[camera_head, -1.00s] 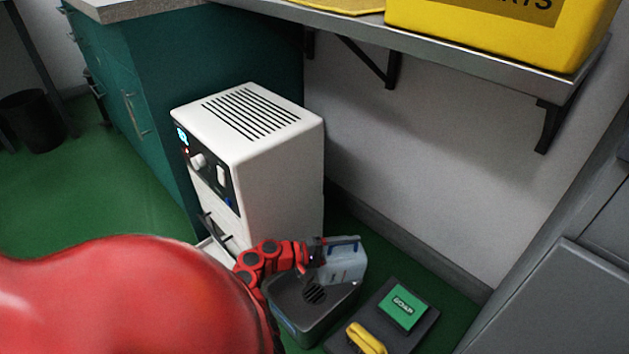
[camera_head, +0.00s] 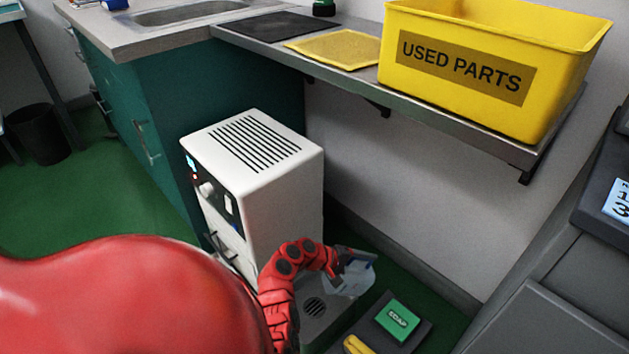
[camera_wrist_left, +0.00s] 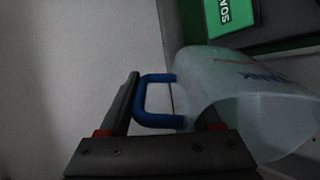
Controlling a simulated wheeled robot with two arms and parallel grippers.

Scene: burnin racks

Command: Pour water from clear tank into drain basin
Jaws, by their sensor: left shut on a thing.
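The clear tank (camera_head: 350,279) is a pale translucent container with a blue handle (camera_wrist_left: 143,100). My left gripper (camera_head: 345,262) is shut on the tank and holds it, tilted, over the drain basin. In the left wrist view the tank (camera_wrist_left: 235,95) lies to the right of the handle, with its rounded open end toward the lower right. The drain basin (camera_head: 328,326) is a dark grey tub with a round slotted drain on the floor, partly hidden by my red arm. I cannot make out water. My right gripper is not in view.
A white vented machine (camera_head: 285,190) stands just behind and left of the basin. A dark tray (camera_head: 415,340) with a green soap box (camera_head: 397,320) and a yellow item lies to the right. A shelf with a yellow used-parts bin (camera_head: 560,75) overhangs the wall side.

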